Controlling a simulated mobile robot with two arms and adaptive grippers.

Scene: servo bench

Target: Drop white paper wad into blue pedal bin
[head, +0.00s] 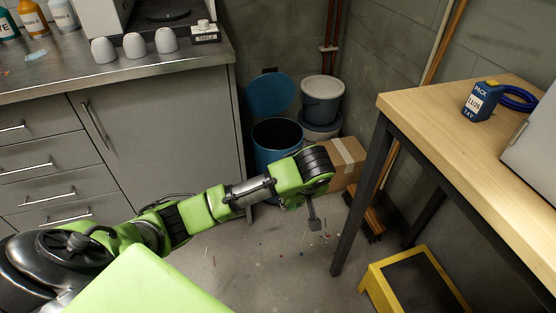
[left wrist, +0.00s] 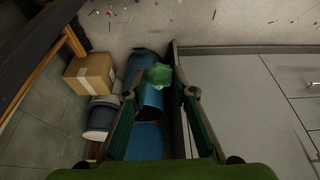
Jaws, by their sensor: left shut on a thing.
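The blue pedal bin (head: 275,135) stands on the floor at the end of the grey cabinet, its lid (head: 270,93) raised and its dark mouth open. The bin also shows in the left wrist view (left wrist: 152,103), with its lid (left wrist: 147,142) nearer the camera. My left gripper (head: 313,215) reaches in front and to the right of the bin in the head view. In the left wrist view its fingers (left wrist: 160,94) are shut on a crumpled wad (left wrist: 158,75) that looks green, not white. The wad overlaps the bin in that view. My right gripper is not in view.
A cardboard box (head: 347,160) and stacked grey tubs (head: 322,100) stand right of the bin. A wooden workbench (head: 450,135) and a yellow step stool (head: 415,280) are at the right. A counter (head: 120,68) with cups is at the left. Small scraps litter the floor.

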